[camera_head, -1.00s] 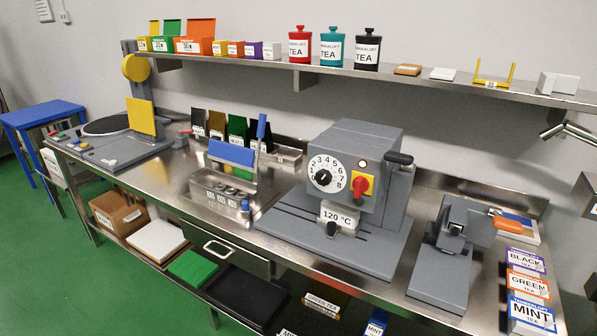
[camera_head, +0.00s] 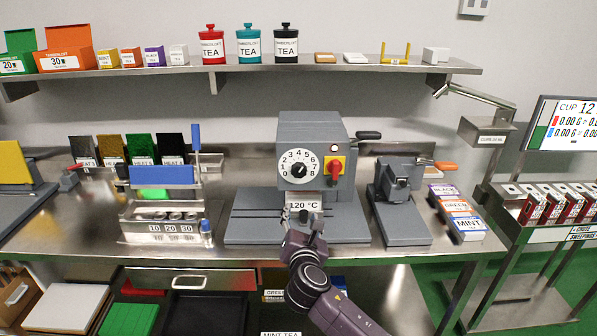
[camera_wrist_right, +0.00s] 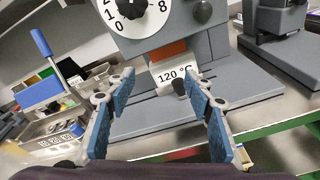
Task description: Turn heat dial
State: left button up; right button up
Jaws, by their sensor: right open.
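The heat dial (camera_head: 299,170) is a white numbered disc with a black knob on the front of a grey sealing machine (camera_head: 312,136). The dial also shows at the top edge of the right wrist view (camera_wrist_right: 135,12), partly cut off. A red switch (camera_head: 334,167) on a yellow plate is right of the dial. A "120 °C" label (camera_head: 304,205) is below it. My right gripper (camera_head: 304,226) is in front of the machine, below the dial and apart from it. In the right wrist view its blue-padded fingers (camera_wrist_right: 160,105) are spread with nothing between them. My left gripper is not in view.
A metal rack with a blue handle (camera_head: 162,176) stands left of the machine. A grey press with an orange handle (camera_head: 402,195) stands to its right, beside tea labels (camera_head: 459,221). A shelf (camera_head: 250,70) with tea tins runs above.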

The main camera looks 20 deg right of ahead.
jog(key=n+t, duration=0.2)
send_near(299, 172)
jog(key=x, duration=0.2)
jog(key=shift+h, duration=0.4)
jog(key=p+x, duration=0.1)
jog(key=x, duration=0.5)
jog(key=shift+a+r, duration=0.1)
jog(key=shift+w, duration=0.6)
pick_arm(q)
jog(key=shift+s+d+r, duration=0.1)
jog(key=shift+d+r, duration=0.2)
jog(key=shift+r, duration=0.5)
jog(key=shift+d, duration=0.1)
pick_arm(e)
jog(key=shift+c, duration=0.8)
jog(key=c, duration=1)
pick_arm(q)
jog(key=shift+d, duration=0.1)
